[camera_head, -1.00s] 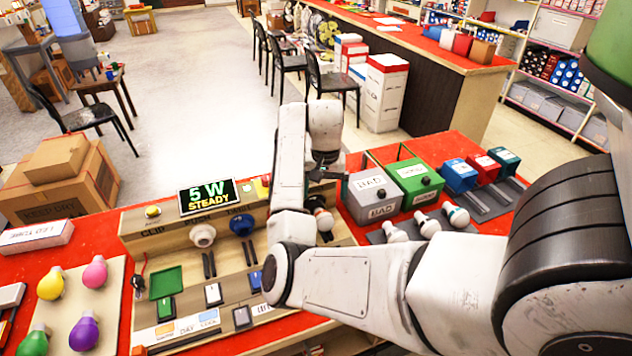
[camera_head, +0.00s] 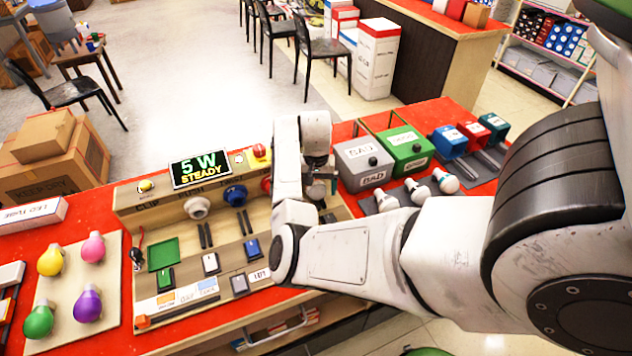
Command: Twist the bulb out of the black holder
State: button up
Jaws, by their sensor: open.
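My gripper (camera_head: 322,188) hangs over the right end of the tan test panel (camera_head: 150,224), below the wrist and partly hidden by it. Its fingers are small and dark here; it is open, and nothing shows clearly between them. I cannot make out a black holder or a bulb in one; that part of the panel is covered by my arm.
A grey BAD box (camera_head: 363,160) and a green box (camera_head: 407,148) stand right of my gripper. Several white bulbs (camera_head: 417,191) lie before them. Blue, red and teal bins (camera_head: 472,135) stand farther right. Coloured bulbs (camera_head: 88,305) lie on a board at left.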

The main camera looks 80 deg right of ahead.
jog(key=c, duration=1.1)
jog(key=shift+g+h, duration=0.6)
jog(key=shift+g, duration=0.2)
jog(key=shift+w+a+f+g+h+b, duration=0.1)
jog(key=shift+g+h+b, duration=0.4)
jog(key=shift+g, duration=0.15)
jog(key=shift+w+a+g+h+b, duration=0.1)
jog(key=shift+g+h+b, duration=0.25)
jog(key=shift+g+h, duration=0.25)
dwell(0.4)
